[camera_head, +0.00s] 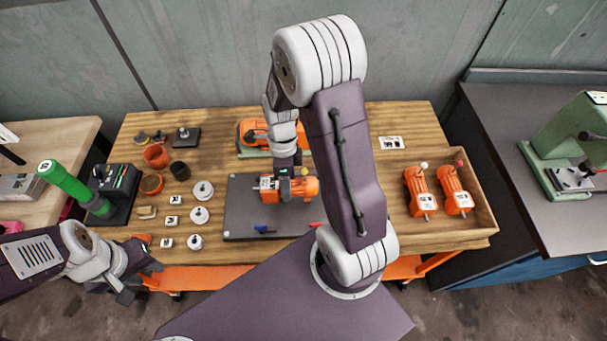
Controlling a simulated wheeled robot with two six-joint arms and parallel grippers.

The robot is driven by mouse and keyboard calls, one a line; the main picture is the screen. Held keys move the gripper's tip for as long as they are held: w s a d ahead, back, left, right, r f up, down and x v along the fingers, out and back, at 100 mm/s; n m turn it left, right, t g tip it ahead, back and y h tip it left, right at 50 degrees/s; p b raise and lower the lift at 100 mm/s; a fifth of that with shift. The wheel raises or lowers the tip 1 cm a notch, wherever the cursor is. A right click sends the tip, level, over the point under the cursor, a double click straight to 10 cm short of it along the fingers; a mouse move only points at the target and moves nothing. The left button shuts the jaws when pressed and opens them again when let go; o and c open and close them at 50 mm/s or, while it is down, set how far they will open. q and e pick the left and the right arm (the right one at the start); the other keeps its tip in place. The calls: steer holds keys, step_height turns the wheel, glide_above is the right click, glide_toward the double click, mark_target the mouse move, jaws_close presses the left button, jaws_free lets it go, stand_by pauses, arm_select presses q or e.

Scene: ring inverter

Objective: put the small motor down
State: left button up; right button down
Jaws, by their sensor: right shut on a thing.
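The small motor (304,188), orange with a pale end carrying a label, is at the dark grey mat (240,213) in the middle of the wooden bench. My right gripper (284,173) comes down from above and is shut on the motor. I cannot tell whether the motor touches the mat or hangs just above it. My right arm hides part of the mat's right side. My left gripper (139,276) is empty in front of the bench's left front edge, its dark fingers apart.
Two orange motors (420,193) (456,190) stand in a wooden tray (484,205) at right. Another orange machine (252,132) is behind the mat. A blue-handled tool (264,229) lies on the mat's front. White knobbed discs (200,215) and cups (155,156) are at left.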

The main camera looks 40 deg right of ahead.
steer(key=shift+w+a+f, duration=0.15)
steer(key=shift+a+f, duration=0.05)
steer(key=shift+a, duration=0.2)
step_height(320, 180, down, 4)
steer(key=shift+r+b, duration=0.15)
steer(key=shift+b, duration=0.2)
steer(key=shift+f, duration=0.25)
steer(key=c, duration=0.7)
jaws_free()
steer(key=shift+r, duration=0.1)
